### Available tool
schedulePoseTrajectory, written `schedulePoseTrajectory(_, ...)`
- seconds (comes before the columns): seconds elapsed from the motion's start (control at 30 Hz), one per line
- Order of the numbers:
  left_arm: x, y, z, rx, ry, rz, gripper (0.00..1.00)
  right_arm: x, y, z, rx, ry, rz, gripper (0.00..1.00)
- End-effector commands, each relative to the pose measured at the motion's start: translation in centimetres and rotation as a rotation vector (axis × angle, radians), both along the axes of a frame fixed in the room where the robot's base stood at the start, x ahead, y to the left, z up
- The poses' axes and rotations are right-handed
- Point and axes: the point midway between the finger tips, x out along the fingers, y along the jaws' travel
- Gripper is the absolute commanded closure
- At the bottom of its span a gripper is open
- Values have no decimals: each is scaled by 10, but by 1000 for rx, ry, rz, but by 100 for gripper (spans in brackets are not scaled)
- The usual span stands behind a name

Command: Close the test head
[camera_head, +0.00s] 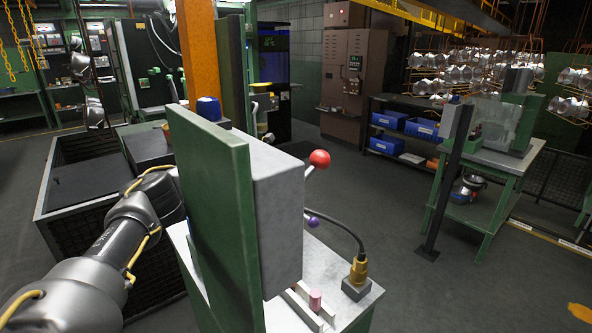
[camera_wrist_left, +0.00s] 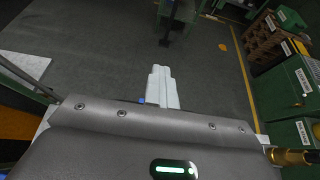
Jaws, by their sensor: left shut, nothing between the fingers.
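The test head appears to be the grey box (camera_head: 278,215) with the tall green plate (camera_head: 215,215) on its left side. It stands upright over a light grey bench top (camera_head: 367,302). A lever with a red ball knob (camera_head: 319,159) sticks out on its right, with a purple knob (camera_head: 313,222) below. My left arm comes in from the left and passes behind the green plate, which hides its hand in the head view. In the left wrist view my left gripper (camera_wrist_left: 161,70) has its pale fingers together, with nothing seen between them. My right gripper is not in view.
A black cable runs to a yellow connector (camera_head: 358,270) on the bench. A pink peg (camera_head: 315,300) stands near the bench front. A dark mesh bin (camera_head: 75,185) is at the left. A second green bench (camera_head: 490,160) stands at the right, with open floor between.

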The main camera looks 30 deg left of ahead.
Motion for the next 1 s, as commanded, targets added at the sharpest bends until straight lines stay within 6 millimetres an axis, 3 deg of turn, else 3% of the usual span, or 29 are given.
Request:
schedulePoseTrajectory(0.03,-7,-1,-27,12,48,-4,100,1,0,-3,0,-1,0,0)
schedulePoseTrajectory(0.47,-8,1,-25,13,46,-2,100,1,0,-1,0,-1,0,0)
schedulePoseTrajectory(0.67,-8,-2,6,12,30,-3,100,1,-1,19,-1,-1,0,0)
schedulePoseTrajectory(0.83,-8,-5,53,8,-3,-2,100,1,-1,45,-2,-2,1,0)
schedulePoseTrajectory(0.9,-7,-3,63,7,-9,1,100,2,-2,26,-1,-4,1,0)
schedulePoseTrajectory(1.0,-7,-4,89,6,-11,0,100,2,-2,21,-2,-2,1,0)
